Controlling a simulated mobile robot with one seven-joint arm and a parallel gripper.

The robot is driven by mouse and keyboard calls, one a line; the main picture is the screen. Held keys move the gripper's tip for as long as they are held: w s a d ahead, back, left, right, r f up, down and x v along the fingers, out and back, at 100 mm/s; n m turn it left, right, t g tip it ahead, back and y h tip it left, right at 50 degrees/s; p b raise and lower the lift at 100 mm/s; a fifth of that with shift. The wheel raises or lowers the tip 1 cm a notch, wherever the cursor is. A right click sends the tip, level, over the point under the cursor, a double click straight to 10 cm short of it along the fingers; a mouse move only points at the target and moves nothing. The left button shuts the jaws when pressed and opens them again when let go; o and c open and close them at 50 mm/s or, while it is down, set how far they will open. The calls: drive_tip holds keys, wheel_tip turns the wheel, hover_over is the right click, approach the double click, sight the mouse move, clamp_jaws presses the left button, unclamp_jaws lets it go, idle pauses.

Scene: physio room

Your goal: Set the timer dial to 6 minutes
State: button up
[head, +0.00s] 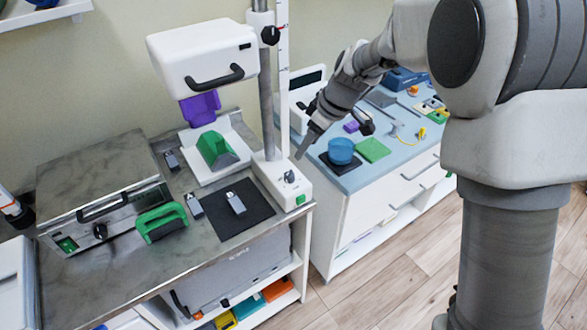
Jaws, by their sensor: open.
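A small dark dial (290,176) sits on top of the white base unit (270,174) of the column stand. A green button (300,199) is on the unit's front. The marks around the dial are too small to read, so I cannot tell its setting. A second dark knob (100,231) is on the front of the grey marbled box at the left; I cannot tell for sure which is the timer dial. My gripper (301,153) reaches in from the upper right, its tip just above and right of the white unit's dial, apart from it. It is open and appears empty.
The white head (203,62) with a black handle hangs on the column (266,100) left of my gripper. A green-handled tool (161,222) and a black mat (231,222) lie on the left bench.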

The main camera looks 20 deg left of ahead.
sight(291, 173)
drive_tip(key=x, duration=1.3)
drive_tip(key=shift+f+p, duration=0.3)
clamp_jaws()
